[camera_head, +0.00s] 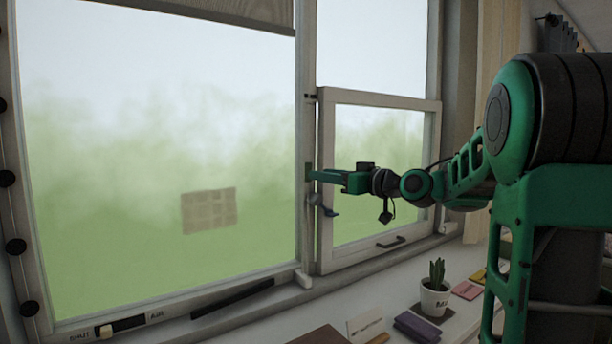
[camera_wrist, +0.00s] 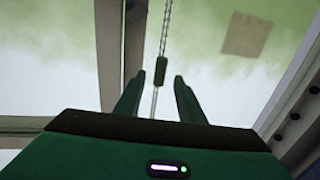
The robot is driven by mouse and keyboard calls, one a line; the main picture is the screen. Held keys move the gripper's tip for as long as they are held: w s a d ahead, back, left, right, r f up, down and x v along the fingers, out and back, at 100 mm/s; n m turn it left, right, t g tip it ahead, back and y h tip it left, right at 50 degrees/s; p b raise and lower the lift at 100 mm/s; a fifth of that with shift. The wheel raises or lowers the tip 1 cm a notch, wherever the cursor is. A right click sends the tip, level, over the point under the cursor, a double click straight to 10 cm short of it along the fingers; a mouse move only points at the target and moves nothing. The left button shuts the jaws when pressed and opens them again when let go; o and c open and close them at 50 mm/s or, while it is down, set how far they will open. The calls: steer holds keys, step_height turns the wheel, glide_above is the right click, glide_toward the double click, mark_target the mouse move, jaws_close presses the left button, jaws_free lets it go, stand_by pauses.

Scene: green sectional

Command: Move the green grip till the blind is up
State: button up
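The green grip (camera_wrist: 160,71) is a small dark green piece on a thin beaded cord. In the wrist view it sits between and slightly past the fingertips of my gripper (camera_wrist: 157,84), with gaps visible on both sides. In the head view the grip (camera_head: 308,172) shows against the window post at the tip of my gripper (camera_head: 314,175). My gripper is open, and nothing is clamped in it. The blind (camera_head: 225,10) shows as a grey-brown strip at the top of the left window, with most of the glass below it uncovered.
A small casement window (camera_head: 378,240) with a handle stands right of the post, and a dark blue latch (camera_head: 322,205) lies just below my gripper. The sill (camera_head: 375,290) holds a potted cactus (camera_head: 435,292), a dark purple book (camera_head: 417,327) and cards. A slider switch (camera_head: 122,325) is lower left.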

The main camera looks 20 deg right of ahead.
steer(key=x, duration=1)
steer(key=shift+w, duration=0.35)
steer(key=shift+a+f, duration=0.1)
steer(key=shift+a, duration=0.05)
jaws_close()
